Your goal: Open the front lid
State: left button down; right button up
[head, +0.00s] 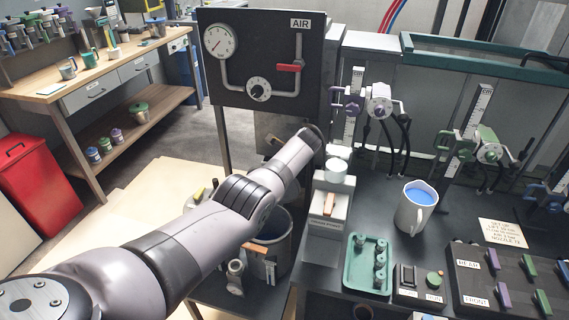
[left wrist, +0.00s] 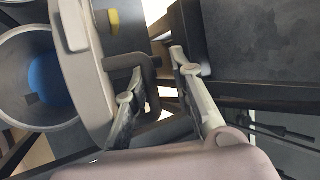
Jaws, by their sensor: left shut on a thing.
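In the left wrist view, the grey round lid (left wrist: 88,70) stands tilted on edge beside a round vessel (left wrist: 18,48) with blue inside. A dark bent handle (left wrist: 151,73) projects from the lid's face. My left gripper (left wrist: 157,66) is shut on this handle, one finger on each side. In the head view, my left arm reaches across to the middle, and its fingers are hidden. The vessel (head: 283,262) shows there below the arm, partly covered, with a blue patch inside. My right gripper is in neither view.
A dark panel with a gauge and red valve, marked AIR (head: 262,60), stands behind my arm. A grey block stand (head: 329,212), a teal tray (head: 361,283), a mug (head: 415,208) and a switch box (head: 505,280) occupy the bench at right.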

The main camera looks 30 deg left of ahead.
pick_arm(q)
jog(key=shift+w+r, duration=0.15)
jog(key=shift+w, duration=0.15)
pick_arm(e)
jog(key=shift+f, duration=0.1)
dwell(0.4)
